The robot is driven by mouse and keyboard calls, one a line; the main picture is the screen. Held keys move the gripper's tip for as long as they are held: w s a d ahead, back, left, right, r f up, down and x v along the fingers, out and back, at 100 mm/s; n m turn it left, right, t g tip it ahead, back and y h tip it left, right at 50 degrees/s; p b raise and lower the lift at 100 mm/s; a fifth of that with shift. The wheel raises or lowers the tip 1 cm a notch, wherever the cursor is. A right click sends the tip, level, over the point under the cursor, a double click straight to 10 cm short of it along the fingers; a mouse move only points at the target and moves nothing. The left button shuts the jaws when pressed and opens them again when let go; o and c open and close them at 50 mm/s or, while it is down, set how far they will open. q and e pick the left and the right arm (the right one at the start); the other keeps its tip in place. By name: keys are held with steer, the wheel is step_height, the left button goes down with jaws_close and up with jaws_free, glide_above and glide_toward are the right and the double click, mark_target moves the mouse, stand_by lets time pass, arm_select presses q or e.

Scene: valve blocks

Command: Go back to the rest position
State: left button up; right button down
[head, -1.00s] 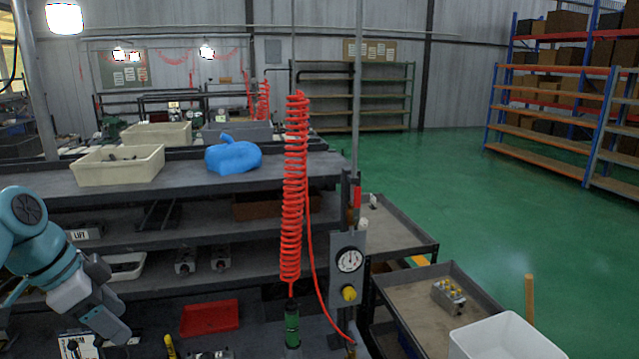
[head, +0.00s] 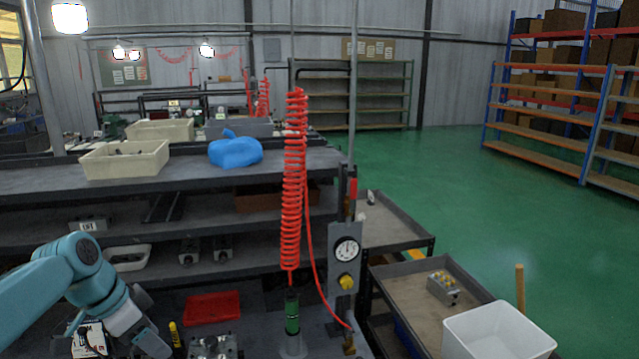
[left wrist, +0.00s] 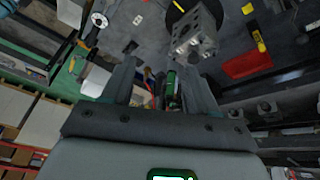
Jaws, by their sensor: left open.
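My left gripper (head: 148,342) is low at the left of the head view, over the near bench. In the left wrist view its two fingers (left wrist: 160,88) stand apart, with no object visibly held between them. A grey metal valve block (head: 214,346) lies on the bench to the right of the gripper. In the left wrist view a metal block (left wrist: 196,36) shows beyond the fingers, on a dark round base. My right gripper is in neither view.
A red tray (head: 212,308) and a yellow marker (head: 176,336) lie near the gripper. A green tool (head: 292,314) hangs under a red coiled hose (head: 294,180). A gauge panel (head: 346,262) stands to its right. A white bin (head: 497,334) is at the lower right.

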arm_select(q)
steer(key=s+d+f+n, duration=0.2)
steer(key=d+f, duration=0.2)
steer(key=f, duration=0.5)
steer(key=s+d+f+n+g, duration=0.1)
steer(key=s+d+f+n, duration=0.15)
steer(key=f, duration=0.75)
steer(key=s+d+f+n, duration=0.1)
steer(key=s+d+f, duration=0.1)
steer(key=d+f, duration=0.5)
steer(key=s+d+f+n+g, duration=0.1)
steer(key=s+d+f+n, duration=0.15)
steer(key=s+f, duration=0.5)
steer(key=s+d+f+n, duration=0.2)
steer(key=s+f+n, duration=0.15)
steer(key=s, duration=0.75)
step_height(320, 180, down, 11)
steer(key=b, duration=1)
steer(key=shift+s+r+m, duration=0.15)
steer(key=shift+r+m, duration=0.05)
steer(key=shift+m, duration=0.15)
